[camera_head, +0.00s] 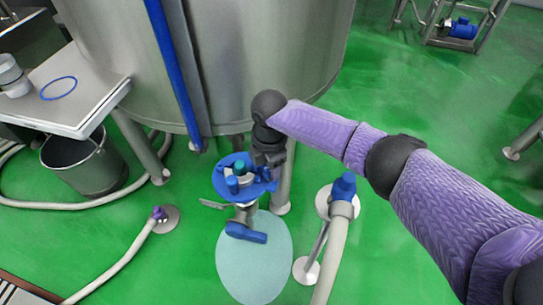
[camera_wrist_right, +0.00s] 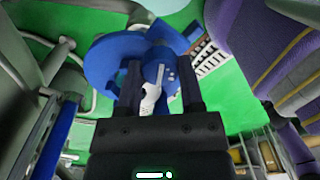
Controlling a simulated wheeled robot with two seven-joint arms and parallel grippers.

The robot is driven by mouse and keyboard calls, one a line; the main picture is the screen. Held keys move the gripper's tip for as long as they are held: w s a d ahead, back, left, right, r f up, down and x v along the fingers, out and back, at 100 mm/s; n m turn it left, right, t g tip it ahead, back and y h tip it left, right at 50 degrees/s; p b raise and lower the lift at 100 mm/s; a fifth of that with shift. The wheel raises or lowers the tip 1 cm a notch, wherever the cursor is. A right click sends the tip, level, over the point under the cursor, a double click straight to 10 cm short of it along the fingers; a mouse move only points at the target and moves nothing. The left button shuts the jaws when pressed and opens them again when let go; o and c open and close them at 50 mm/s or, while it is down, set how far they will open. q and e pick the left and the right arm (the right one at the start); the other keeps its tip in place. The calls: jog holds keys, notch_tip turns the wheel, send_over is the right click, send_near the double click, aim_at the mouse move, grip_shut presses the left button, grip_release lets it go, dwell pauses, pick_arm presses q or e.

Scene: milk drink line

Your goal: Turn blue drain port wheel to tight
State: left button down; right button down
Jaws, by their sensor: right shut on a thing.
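The blue drain port wheel (camera_head: 222,186) sits below the steel tank, with several blue knobs and a teal-topped centre. My right gripper (camera_head: 268,163) reaches down to its right edge. In the right wrist view, the wheel's blue rim (camera_wrist_right: 103,62) fills the space beyond the fingers. The right gripper (camera_wrist_right: 160,85) is shut on a blue part of the wheel between its two dark fingers. The exact contact is partly hidden by the fingers. I cannot tell from the frames how tight the wheel is. My left gripper is in neither view.
The steel tank (camera_head: 280,60) stands right behind the wheel. A blue valve handle (camera_head: 246,233) hangs below it over a pale round mat (camera_head: 252,275). A hose with a blue end (camera_head: 343,187) stands at right. A bucket (camera_head: 85,163) and steel table (camera_head: 75,110) are at left.

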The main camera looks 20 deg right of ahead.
jog(key=m+p, duration=0.2)
jog(key=m, duration=0.1)
jog(key=shift+r, duration=0.15)
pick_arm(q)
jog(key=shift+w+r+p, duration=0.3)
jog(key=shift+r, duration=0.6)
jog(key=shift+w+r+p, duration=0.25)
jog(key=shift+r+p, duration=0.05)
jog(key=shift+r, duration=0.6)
pick_arm(e)
jog(key=shift+m, duration=1.4)
jog(key=shift+c, duration=1.1)
grip_release()
pick_arm(q)
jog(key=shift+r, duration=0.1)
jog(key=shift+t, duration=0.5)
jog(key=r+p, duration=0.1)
jog(key=p, duration=0.1)
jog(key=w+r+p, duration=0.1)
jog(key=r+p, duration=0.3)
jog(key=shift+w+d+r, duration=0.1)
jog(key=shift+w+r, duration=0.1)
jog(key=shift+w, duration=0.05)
pick_arm(e)
notch_tip(320, 180, up, 10)
jog(key=shift+f, duration=0.2)
